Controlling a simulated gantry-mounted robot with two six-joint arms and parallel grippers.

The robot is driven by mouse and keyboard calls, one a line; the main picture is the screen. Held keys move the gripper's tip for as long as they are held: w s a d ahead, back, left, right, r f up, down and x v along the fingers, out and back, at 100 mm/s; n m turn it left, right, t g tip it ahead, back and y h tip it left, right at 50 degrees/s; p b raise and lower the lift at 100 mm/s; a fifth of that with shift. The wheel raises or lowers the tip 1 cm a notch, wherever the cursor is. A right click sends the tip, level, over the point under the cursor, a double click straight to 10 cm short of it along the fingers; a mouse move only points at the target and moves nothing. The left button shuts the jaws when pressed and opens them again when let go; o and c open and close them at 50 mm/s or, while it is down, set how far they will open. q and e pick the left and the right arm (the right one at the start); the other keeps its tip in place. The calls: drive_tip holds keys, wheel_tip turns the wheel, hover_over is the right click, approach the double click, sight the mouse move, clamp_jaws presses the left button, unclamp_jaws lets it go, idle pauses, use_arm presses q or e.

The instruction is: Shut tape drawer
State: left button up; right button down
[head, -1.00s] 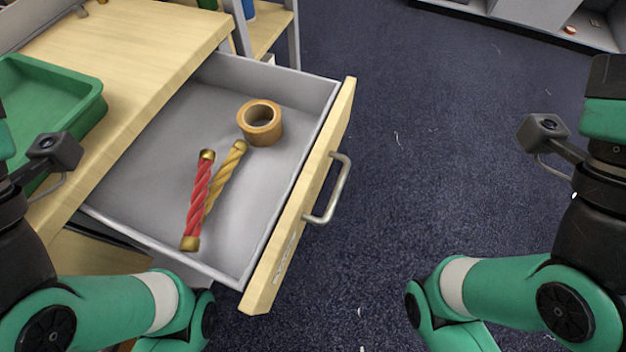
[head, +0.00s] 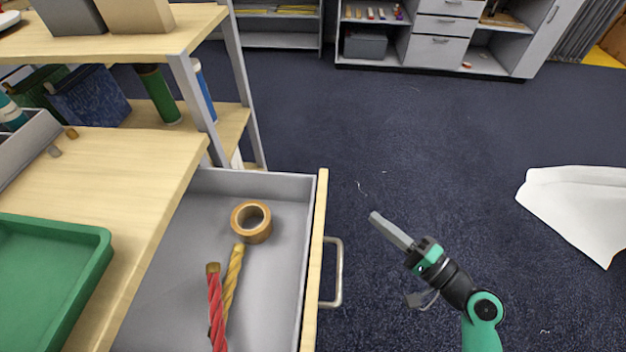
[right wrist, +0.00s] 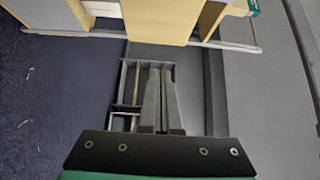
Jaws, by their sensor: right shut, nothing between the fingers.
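The drawer (head: 313,290) is pulled far out of the wooden table, with a pale wood front and a grey metal handle (head: 338,272) facing right. Inside lie a brown tape roll (head: 251,221), a red twisted stick (head: 216,312) and a yellow twisted stick (head: 233,275). My right gripper (head: 377,218) is shut and empty, in the air to the right of the drawer front, apart from the handle. Its closed fingers also show in the right wrist view (right wrist: 160,95). My left gripper is out of view.
A green tray (head: 100,265) sits on the table top (head: 110,170) at left. A shelf post (head: 198,100) stands behind the drawer. Dark carpet lies open to the right, with a white sheet-like object (head: 580,205) at far right. Grey cabinets (head: 440,48) stand at the back.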

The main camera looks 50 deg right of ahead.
drive_tip(key=w+b, duration=0.1)
drive_tip(key=w, duration=1.1)
drive_tip(key=shift+m+h+b, duration=0.4)
